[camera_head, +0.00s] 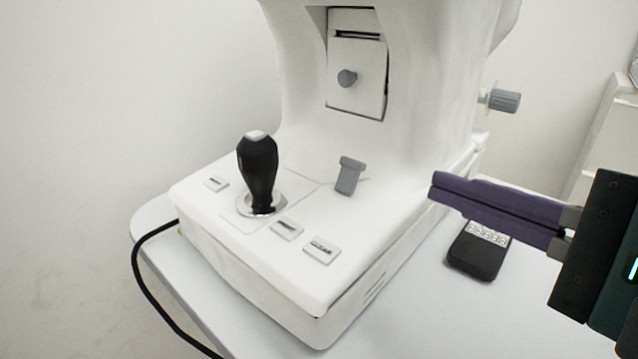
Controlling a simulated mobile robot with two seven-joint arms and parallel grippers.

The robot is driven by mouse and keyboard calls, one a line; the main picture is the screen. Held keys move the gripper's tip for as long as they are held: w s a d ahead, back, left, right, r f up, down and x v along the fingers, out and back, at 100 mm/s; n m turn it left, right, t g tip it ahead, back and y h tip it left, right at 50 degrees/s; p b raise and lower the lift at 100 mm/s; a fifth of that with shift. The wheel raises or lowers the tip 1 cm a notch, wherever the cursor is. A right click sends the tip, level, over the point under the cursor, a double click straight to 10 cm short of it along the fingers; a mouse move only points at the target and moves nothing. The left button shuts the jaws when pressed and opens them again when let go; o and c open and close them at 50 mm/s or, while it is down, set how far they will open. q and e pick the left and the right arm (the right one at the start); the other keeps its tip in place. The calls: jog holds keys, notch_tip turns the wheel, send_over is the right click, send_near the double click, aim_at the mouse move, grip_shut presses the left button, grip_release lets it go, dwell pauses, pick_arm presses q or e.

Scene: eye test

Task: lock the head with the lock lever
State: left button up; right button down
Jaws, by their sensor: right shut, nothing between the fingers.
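A white eye-test machine (420,140) stands on a white table. A small grey lever (348,175) with a flat, T-shaped top stands up from its base, to the right of the black joystick (258,165); it looks like the lock lever. The machine's upper body, the head, is cut off by the top edge. My right gripper (436,188) comes in from the right with purple fingers shut and empty. Its tips are to the right of the lever, apart from it in the picture. My left gripper is not in view.
Flat buttons (287,229) lie around the joystick. A black keypad device (475,255) lies on the table (420,315) below my fingers. A black cable (145,285) hangs at left.

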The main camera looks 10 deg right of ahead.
aim_at(376, 191)
pick_arm(q)
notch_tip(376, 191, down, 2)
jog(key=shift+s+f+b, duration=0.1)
jog(key=shift+b, duration=0.35)
pick_arm(e)
jog(key=shift+w+d+f+m+t, duration=0.2)
jog(key=shift+w+f+m+t, duration=0.2)
jog(key=shift+f+m, duration=0.25)
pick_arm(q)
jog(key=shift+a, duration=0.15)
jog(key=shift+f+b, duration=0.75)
pick_arm(e)
jog(key=x, duration=1)
